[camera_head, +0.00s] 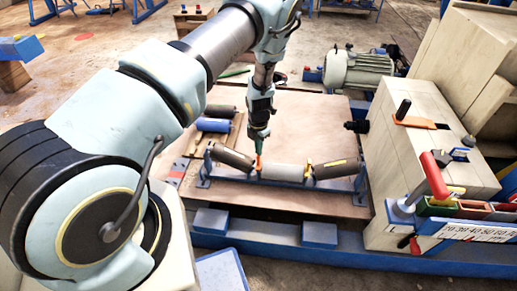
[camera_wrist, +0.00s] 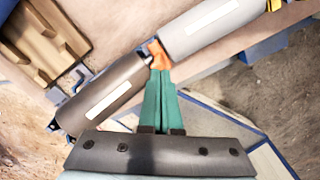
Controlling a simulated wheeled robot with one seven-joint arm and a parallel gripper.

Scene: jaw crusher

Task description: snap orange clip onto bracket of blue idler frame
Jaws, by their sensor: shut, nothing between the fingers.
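The blue idler frame (camera_head: 282,184) carries a dark left roller (camera_head: 233,158), a grey middle roller (camera_head: 284,171) and a dark right roller (camera_head: 335,169). The small orange clip (camera_head: 258,163) is at the bracket between the left and middle rollers. The wrist view shows the orange clip (camera_wrist: 158,54) in that gap, directly beyond my fingertips; the bracket is mostly hidden. My gripper (camera_head: 259,151) points down over the clip. Its green fingers (camera_wrist: 157,76) are shut together with nothing between them. I cannot tell whether the tips touch the clip or whether it is fully seated.
A blue roller (camera_head: 213,125) and a dark roller (camera_head: 221,110) lie on a wooden rack behind the frame. The beige crusher (camera_head: 420,125), with a red-handled lever (camera_head: 434,173), stands at the right. A grey motor (camera_head: 357,70) stands behind. The wooden board has free room behind the frame.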

